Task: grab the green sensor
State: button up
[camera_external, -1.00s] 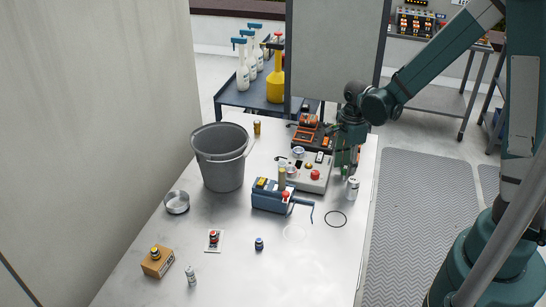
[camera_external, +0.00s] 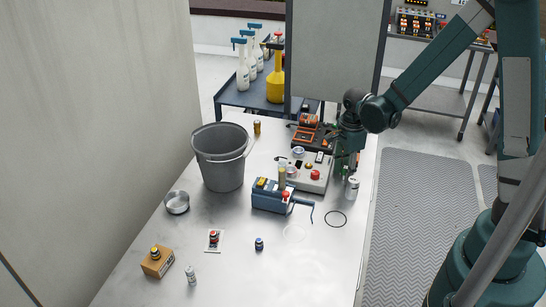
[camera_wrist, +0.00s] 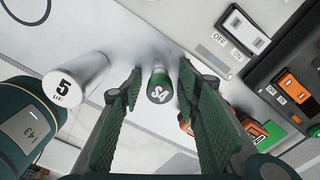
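In the external view my gripper (camera_external: 346,164) points down at the far right part of the table, beside the grey control box. The sensor cannot be made out there, as the gripper covers that spot.
A silver can (camera_external: 351,189) stands close beside my gripper; its top marked 5 (camera_wrist: 62,86) shows left of the fingers. A grey control box (camera_external: 317,181) and an orange device (camera_external: 307,130) are near. A blue box (camera_external: 268,197) and bucket (camera_external: 221,170) stand further left.

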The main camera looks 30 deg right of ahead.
aim_at(346, 167)
jog(key=c, duration=0.8)
jog(key=shift+o, duration=0.2)
jog(key=shift+r+p, duration=0.6)
jog(key=shift+r, duration=4.4)
